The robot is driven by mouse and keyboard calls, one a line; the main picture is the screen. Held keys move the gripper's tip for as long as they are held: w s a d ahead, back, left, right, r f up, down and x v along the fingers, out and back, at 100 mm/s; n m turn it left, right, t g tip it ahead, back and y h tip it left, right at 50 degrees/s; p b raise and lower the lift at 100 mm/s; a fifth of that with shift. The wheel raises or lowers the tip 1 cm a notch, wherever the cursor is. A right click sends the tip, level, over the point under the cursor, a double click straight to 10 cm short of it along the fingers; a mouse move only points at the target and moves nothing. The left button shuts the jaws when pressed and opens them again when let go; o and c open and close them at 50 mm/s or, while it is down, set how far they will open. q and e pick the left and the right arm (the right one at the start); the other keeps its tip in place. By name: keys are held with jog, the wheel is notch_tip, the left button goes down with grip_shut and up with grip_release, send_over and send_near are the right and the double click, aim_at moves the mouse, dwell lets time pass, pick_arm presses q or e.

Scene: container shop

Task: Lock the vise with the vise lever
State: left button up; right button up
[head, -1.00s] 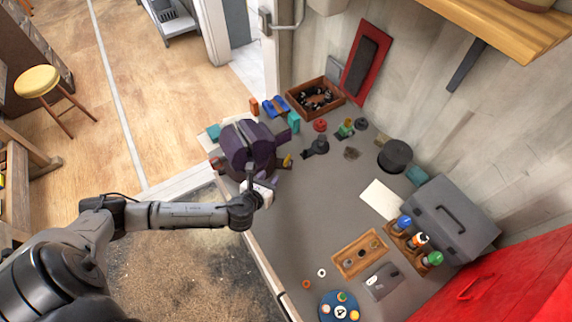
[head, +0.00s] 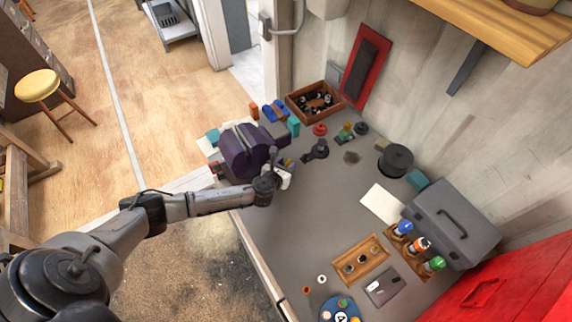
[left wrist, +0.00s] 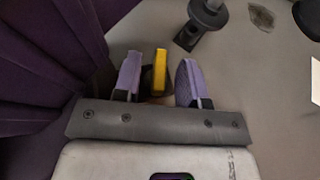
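The purple vise (head: 240,152) sits at the near left corner of the grey workbench (head: 320,215). Its side fills the left of the left wrist view (left wrist: 35,60). A yellow piece (left wrist: 160,68), seemingly the vise lever's grip, stands between the two purple-padded fingers of my left gripper (left wrist: 160,80). Gaps show on both sides of it, so the gripper is open around it and not clamped. In the head view my left gripper (head: 284,176) is at the vise's right side. The lever's lower part is hidden by the gripper. My right gripper is not in view.
A dark grey tool (head: 316,150) lies just right of the gripper. Behind stand a wooden box (head: 313,100) of dark parts and a black round container (head: 396,160). A grey toolbox (head: 450,222) stands at the right. The middle of the bench is mostly clear.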

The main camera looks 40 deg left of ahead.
pick_arm(q)
jog(key=shift+w+f, duration=0.1)
jog(key=shift+w, duration=0.15)
grip_shut()
jog(key=shift+a+m+h, duration=0.1)
jog(key=shift+m+h, duration=0.7)
jog(key=shift+h, duration=0.1)
grip_release()
jog(key=shift+s, duration=0.1)
jog(key=shift+t, duration=0.3)
jog(key=v, duration=1.3)
jog(key=shift+s+r+p, duration=0.25)
jog(key=shift+r+p, duration=0.05)
